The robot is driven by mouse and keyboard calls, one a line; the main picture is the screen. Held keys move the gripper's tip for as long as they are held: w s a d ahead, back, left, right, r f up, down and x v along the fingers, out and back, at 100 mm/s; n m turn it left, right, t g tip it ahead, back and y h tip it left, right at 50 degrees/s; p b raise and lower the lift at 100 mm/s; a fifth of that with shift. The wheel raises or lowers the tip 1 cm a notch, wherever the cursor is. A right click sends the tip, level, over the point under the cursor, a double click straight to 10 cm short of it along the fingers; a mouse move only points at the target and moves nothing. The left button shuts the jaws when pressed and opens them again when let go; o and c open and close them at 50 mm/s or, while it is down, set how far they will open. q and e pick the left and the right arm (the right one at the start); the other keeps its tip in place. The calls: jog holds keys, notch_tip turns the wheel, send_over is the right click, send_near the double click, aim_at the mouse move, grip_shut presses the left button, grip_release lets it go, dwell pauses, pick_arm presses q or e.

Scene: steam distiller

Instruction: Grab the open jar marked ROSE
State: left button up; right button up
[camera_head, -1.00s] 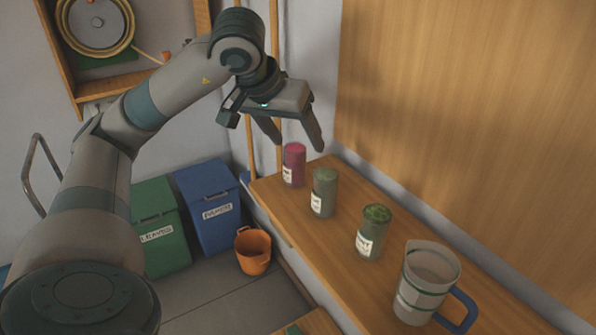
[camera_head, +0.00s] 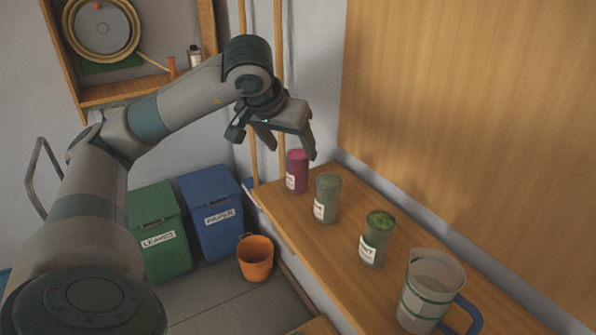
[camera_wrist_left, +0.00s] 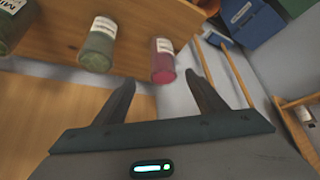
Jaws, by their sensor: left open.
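A pink-filled jar (camera_head: 297,174) with a white label stands upright at the far end of the wooden shelf (camera_head: 322,256). Its label is too small to read, but its colour fits ROSE. My left gripper (camera_head: 291,152) is open and empty, pointing down just above and behind this jar. In the left wrist view, the pink jar (camera_wrist_left: 163,64) shows just beyond the fingertips, roughly between them, and nothing is held. A dull green jar (camera_head: 327,200) and a jar with bright green leaves (camera_head: 376,240) stand nearer along the shelf.
A measuring jug (camera_head: 430,290) with a blue handle stands at the near end of the shelf. A wooden panel (camera_head: 440,120) rises behind it. A green LEAVES bin (camera_head: 160,235), a blue PAPER bin (camera_head: 212,208) and an orange bucket (camera_head: 255,258) stand on the floor at left.

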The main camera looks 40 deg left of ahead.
aim_at(295, 157)
pick_arm(q)
jog(key=x, duration=0.6)
jog(key=shift+w+a+f+p, duration=0.1)
jog(key=shift+w+f+p, duration=0.05)
jog(key=shift+f+p, duration=0.2)
jog(key=shift+w+f, duration=0.2)
jog(key=shift+a+f, duration=0.1)
pick_arm(e)
jog(key=shift+w+a+r+t, duration=0.25)
jog(key=shift+a+r+t, duration=0.15)
jog(key=shift+a, duration=0.05)
pick_arm(q)
jog(key=shift+w+a+f+p, duration=0.15)
jog(key=shift+w+f+p, duration=0.15)
jog(key=shift+f, duration=0.05)
jog(key=p+x, duration=0.1)
jog(key=x, duration=0.2)
jog(key=shift+a, duration=0.15)
jog(key=shift+w+a+f, duration=0.1)
jog(key=shift+w+f, duration=0.3)
jog(key=shift+f, duration=0.1)
pick_arm(e)
jog(key=shift+a+r+t+y, duration=0.3)
jog(key=shift+a+r+t, duration=0.1)
jog(key=shift+a+r, duration=0.05)
